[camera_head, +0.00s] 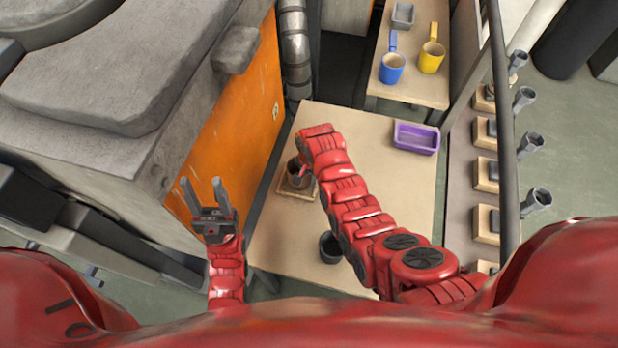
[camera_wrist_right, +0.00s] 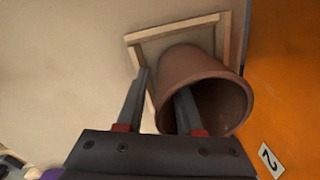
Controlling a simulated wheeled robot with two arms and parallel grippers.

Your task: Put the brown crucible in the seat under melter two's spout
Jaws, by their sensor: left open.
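The brown crucible (camera_head: 293,174) stands at the square wooden seat (camera_head: 284,190) on the table beside the orange melter. In the right wrist view the crucible (camera_wrist_right: 196,62) has its base inside the seat's wooden frame (camera_wrist_right: 232,40), and its mouth faces the camera. My right gripper (camera_wrist_right: 162,80) is open at the crucible, one finger outside its wall and the other over its mouth; a gap shows beside the outer finger. My left gripper (camera_head: 207,190) is open and empty, left of the table. I cannot make out the spout.
A number 2 plate (camera_wrist_right: 270,159) is on the orange melter side (camera_head: 235,115). A dark cup (camera_head: 330,247) stands near the table's front, a purple tray (camera_head: 416,138) at its back right. A dark pole (camera_head: 503,130) rises at right.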

